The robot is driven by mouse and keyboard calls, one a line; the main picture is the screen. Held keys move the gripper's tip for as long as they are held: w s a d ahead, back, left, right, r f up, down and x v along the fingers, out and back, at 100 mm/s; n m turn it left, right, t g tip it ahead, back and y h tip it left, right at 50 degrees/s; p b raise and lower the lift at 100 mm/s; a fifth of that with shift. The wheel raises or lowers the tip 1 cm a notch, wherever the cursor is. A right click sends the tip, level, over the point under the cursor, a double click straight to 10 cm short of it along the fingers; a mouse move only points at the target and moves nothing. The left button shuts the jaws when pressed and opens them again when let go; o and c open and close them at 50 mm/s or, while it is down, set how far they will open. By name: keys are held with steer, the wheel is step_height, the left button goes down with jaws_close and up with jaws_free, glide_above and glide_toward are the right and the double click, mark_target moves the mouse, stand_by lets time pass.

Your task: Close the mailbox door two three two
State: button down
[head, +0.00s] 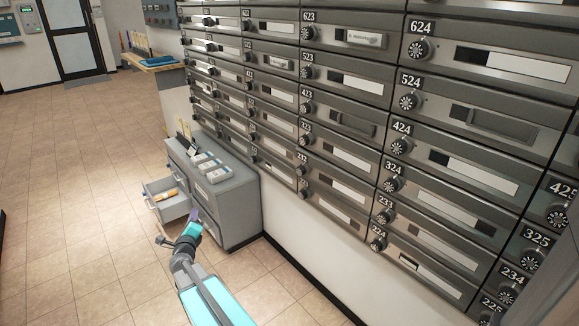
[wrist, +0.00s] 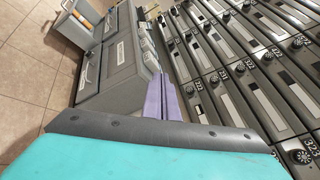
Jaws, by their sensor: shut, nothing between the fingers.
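The mailbox door labelled 232 (head: 347,190) is in the lower middle of the mailbox wall in the head view, with a dark round knob at its left and a pale name strip. It looks roughly flush with its neighbours; a small gap cannot be ruled out.
A grey cabinet (head: 240,212) stands against the wall left of the lower mailboxes, with letter trays on top. Its drawer (head: 168,208) is pulled out near my gripper. A wooden shelf (head: 157,62) is farther back. The tiled floor at left is clear.

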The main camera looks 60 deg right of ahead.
mark_target(297, 164)
steer(key=s+d+r+m+g+h+p, duration=0.1)
steer(key=s+d+r+m+g+h, duration=0.1)
steer(key=s+d+r+m+g, duration=0.5)
steer(key=s+d+r+m+g+h+p, duration=0.1)
steer(key=s+d+r+m+g+h, duration=0.1)
steer(key=s+d+r+m+g, duration=0.4)
steer(key=s+d+m+g, duration=0.3)
steer(key=s+m, duration=0.4)
steer(key=m, duration=0.1)
steer(key=shift+s+r+m, duration=0.35)
steer(key=shift+s+m, duration=0.05)
steer(key=shift+d, duration=0.1)
steer(key=x, duration=1.3)
steer(key=shift+s+d, duration=0.1)
steer(key=shift+d, duration=0.3)
